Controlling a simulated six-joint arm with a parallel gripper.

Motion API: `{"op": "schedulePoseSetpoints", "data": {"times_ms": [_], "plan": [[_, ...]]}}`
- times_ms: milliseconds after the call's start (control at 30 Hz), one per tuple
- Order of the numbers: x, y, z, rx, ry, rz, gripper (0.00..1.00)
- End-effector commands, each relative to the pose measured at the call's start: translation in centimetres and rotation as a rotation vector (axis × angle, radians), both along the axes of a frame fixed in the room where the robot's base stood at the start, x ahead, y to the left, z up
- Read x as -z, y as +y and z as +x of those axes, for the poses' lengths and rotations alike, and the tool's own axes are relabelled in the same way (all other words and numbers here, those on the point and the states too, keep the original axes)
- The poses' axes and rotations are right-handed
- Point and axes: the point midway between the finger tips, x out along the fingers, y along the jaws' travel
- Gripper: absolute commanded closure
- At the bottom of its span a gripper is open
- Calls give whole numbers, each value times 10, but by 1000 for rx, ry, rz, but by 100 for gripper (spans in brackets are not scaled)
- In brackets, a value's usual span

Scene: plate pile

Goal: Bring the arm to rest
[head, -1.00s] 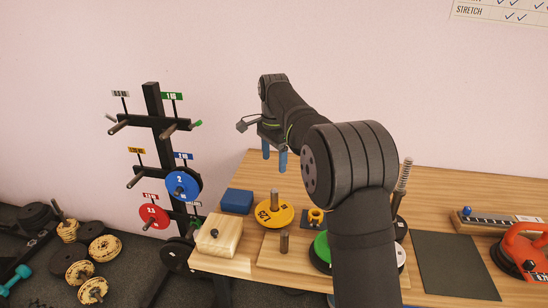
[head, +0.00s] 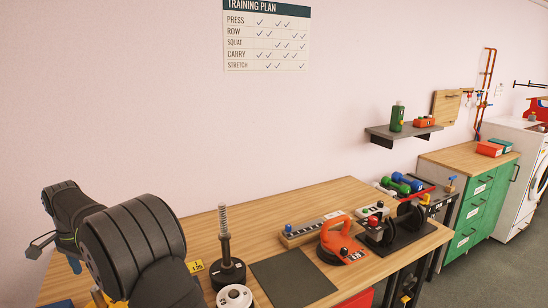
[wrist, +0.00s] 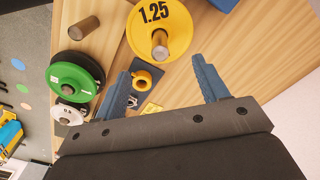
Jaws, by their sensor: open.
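My gripper (wrist: 163,75) is open and empty, with its two blue fingers apart in the wrist view. It hangs above the wooden bench (wrist: 205,30), near a yellow 1.25 plate (wrist: 173,14) around a peg. A small yellow ring piece (wrist: 146,79) on a dark pad shows between and beyond the fingers. In the head view my arm is at the lower left; a blue finger (head: 74,264) shows just below the wrist, and the rest of the gripper is mostly hidden or cut off.
A green plate (wrist: 73,73) and a small white plate (wrist: 67,115) lie beside the pegs. In the head view a spring-topped post (head: 223,235), a dark mat (head: 293,277) and an orange-red handled tool (head: 340,238) stand on the bench. The air above the bench is clear.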

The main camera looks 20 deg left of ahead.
Motion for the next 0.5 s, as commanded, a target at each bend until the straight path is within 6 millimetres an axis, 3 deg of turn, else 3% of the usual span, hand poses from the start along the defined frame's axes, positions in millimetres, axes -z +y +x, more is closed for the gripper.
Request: {"op": "schedulePoseSetpoints", "data": {"times_ms": [300,500], "plan": [[66,0,0,0,1,-3,33],[98,0,0,0,1,-2,33]]}}
